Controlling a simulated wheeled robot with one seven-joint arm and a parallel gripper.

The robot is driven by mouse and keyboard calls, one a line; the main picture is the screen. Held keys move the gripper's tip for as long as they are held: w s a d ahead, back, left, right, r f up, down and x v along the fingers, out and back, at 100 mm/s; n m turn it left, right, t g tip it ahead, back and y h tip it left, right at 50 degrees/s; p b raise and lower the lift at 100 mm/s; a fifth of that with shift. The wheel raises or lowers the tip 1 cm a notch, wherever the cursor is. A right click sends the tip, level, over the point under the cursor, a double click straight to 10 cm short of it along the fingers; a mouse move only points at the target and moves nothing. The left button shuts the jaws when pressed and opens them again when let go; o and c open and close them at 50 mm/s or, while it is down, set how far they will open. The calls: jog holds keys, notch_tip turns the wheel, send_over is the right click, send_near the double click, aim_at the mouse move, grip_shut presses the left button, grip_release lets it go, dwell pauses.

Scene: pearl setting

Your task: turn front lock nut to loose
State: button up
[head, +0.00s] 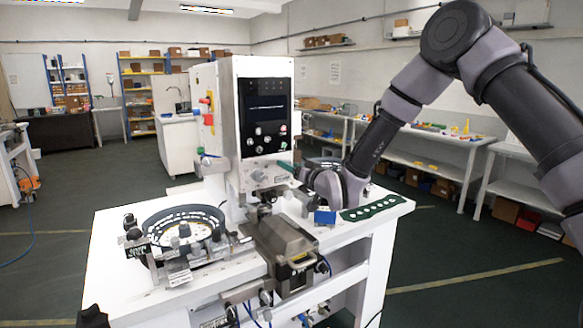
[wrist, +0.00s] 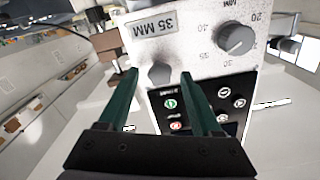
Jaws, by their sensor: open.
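In the wrist view, a grey hexagonal nut (wrist: 159,74) sits on the pale machine face, just under a plate reading "35 MM" (wrist: 152,28). I take it to be the front lock nut. My gripper (wrist: 157,77) has two green fingers standing apart, with the nut between their tips in the picture. I cannot tell whether either finger touches it. In the head view, my gripper (head: 287,167) reaches from the right to the lower front of the machine's upright column (head: 222,120). The nut is too small to make out there.
A round grey dial (wrist: 236,39) with numbers sits right of the nut, and a black button panel (wrist: 205,105) lies below. In the head view, a round bowl feeder (head: 160,222), a blue block (head: 325,217) and a green strip (head: 372,208) stand on the white bench (head: 110,270).

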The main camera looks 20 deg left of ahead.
grip_shut()
jog(key=n, duration=3.3)
jog(key=shift+s+f+n, duration=0.1)
jog(key=shift+f+n, duration=0.1)
jog(key=shift+n, duration=0.4)
